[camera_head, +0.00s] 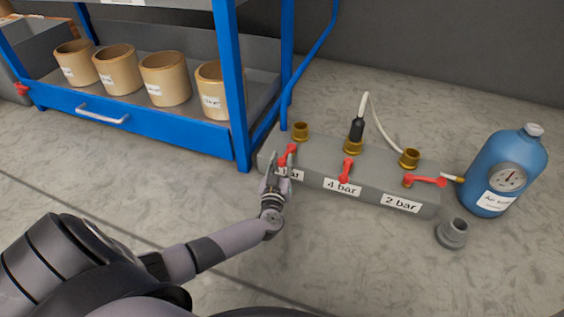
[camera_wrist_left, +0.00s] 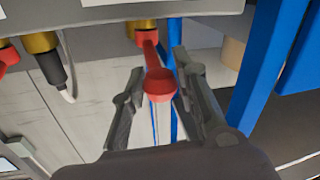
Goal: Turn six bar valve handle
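The grey valve block (camera_head: 315,183) lies on the floor with labels along its front. The 4 bar (camera_head: 342,187) and 2 bar (camera_head: 401,203) labels are readable; the leftmost label is mostly hidden by my gripper. The red handle above that leftmost label (camera_head: 288,152) shows partly behind my left gripper (camera_head: 283,164). In the left wrist view, the red handle (camera_wrist_left: 160,83) stands between the two fingers of my left gripper (camera_wrist_left: 158,82). The fingers are apart, with a gap visible on each side of the handle. My right gripper is not in view.
The 4 bar handle (camera_head: 347,170) and 2 bar handle (camera_head: 426,181) are to the right. A blue rack (camera_head: 150,133) with several tan pots is close on the left. Floor in front is clear.

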